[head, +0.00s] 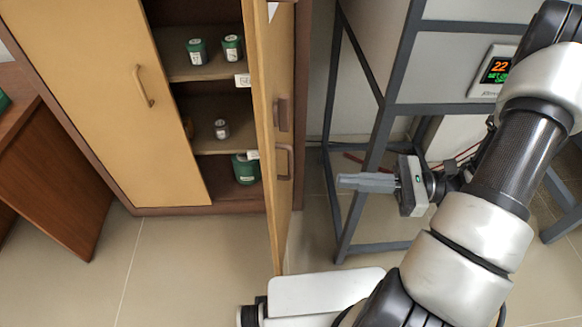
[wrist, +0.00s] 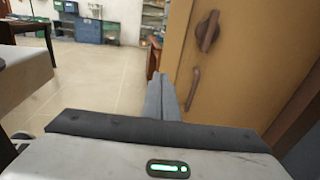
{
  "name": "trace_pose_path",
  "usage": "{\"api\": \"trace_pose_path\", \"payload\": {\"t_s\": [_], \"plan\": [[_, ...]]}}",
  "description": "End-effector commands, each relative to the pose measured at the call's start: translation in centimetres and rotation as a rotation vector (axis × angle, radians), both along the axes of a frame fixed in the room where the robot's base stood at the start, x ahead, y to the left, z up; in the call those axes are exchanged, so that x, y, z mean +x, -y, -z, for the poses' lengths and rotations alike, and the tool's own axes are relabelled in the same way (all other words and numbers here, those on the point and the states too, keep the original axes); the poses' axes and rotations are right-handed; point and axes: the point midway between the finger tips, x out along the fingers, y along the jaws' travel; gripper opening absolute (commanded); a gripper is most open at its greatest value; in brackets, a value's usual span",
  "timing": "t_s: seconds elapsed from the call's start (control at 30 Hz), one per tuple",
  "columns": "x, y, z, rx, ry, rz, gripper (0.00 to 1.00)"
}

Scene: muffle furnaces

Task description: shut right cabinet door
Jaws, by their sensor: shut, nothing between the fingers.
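The right cabinet door (head: 284,205) stands wide open, swung out toward me from the wooden cabinet (head: 170,211). Its outer face, with a handle (head: 285,162) and a dark latch plate (head: 282,115), faces right. My gripper (head: 342,182) is shut and empty, to the right of this face, with its fingers pointing left toward it. A gap shows between the fingertips and the door. In the wrist view the door (wrist: 235,80) fills the right side, with its handle (wrist: 193,90) just right of my shut fingers (wrist: 157,80).
The left cabinet door (head: 95,75) is closed. Green-and-white jars (head: 231,47) stand on the open shelves. A grey metal frame (head: 375,150) with a furnace display (head: 497,68) stands right of the door. A brown desk (head: 50,170) is at far left. The floor (head: 180,270) before the cabinet is clear.

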Motion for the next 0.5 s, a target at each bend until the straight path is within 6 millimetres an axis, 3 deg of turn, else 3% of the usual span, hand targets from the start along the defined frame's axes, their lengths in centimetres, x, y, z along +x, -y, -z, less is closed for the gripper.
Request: {"api": "trace_pose_path", "payload": {"t_s": [0.1,0.23,0.5], "plan": [[0.2,0.1,0.4,0.029,-0.015,0.029,0.00],[0.5,-1.1,0.4,0.029,-0.014,0.028,0.00],[1.7,-6.6,0.5,0.028,-0.014,0.024,0.00]]}}
